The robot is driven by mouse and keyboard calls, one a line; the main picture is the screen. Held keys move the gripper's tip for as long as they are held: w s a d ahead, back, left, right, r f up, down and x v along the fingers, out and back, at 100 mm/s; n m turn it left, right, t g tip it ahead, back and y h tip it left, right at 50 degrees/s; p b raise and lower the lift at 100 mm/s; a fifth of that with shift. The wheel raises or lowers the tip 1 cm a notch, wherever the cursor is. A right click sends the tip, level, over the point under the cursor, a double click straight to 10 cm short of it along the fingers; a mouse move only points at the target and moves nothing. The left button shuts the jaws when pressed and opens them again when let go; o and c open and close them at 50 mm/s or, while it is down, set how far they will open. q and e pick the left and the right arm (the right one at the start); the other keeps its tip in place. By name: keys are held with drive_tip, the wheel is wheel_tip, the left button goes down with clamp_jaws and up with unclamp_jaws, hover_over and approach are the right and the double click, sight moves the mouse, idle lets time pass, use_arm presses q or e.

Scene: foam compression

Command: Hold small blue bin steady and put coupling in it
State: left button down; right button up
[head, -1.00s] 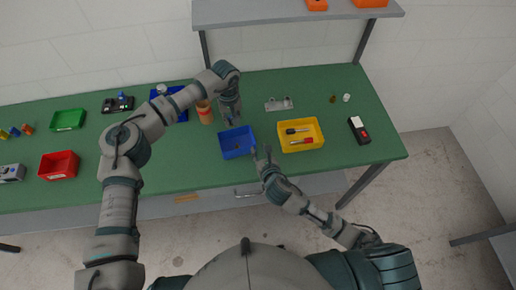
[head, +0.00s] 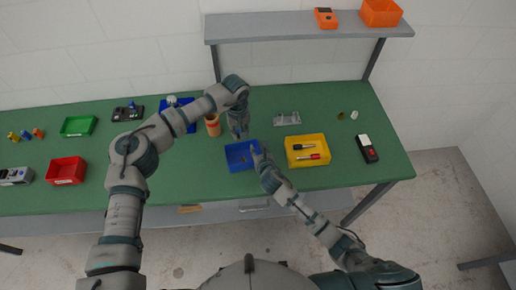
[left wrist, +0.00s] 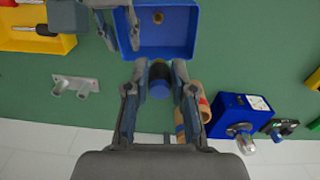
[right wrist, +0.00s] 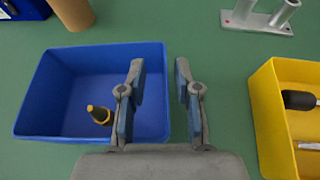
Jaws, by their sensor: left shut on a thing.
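The small blue bin (head: 233,162) stands on the green table; its floor also shows in the right wrist view (right wrist: 70,95). A small yellow-and-black piece (right wrist: 98,114) lies in it. My left gripper (left wrist: 159,72) is shut on a dark piece with a blue end (left wrist: 159,88), seemingly the coupling. It is by the bin's far wall; whether the piece is over the rim is unclear. My right gripper (right wrist: 157,70) is open at the bin's right wall, one finger over the inside and one outside. Contact with the wall cannot be told.
A yellow bin (head: 291,160) with screwdrivers stands close on the right. A metal bracket part (head: 286,118) lies behind it. An orange-brown cylinder (head: 213,126) and a larger blue container (head: 166,118) stand left of my left gripper. A shelf (head: 300,32) rises at the back.

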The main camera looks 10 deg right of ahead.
use_arm(q)
drive_tip(key=shift+d, duration=0.2)
use_arm(e)
drive_tip(key=shift+d, duration=0.4)
drive_tip(key=shift+c, duration=1)
drive_tip(key=shift+d, duration=0.15)
clamp_jaws()
use_arm(q)
drive_tip(key=shift+d, duration=0.5)
use_arm(e)
drive_tip(key=shift+d, duration=0.1)
use_arm(q)
drive_tip(key=shift+a, duration=0.1)
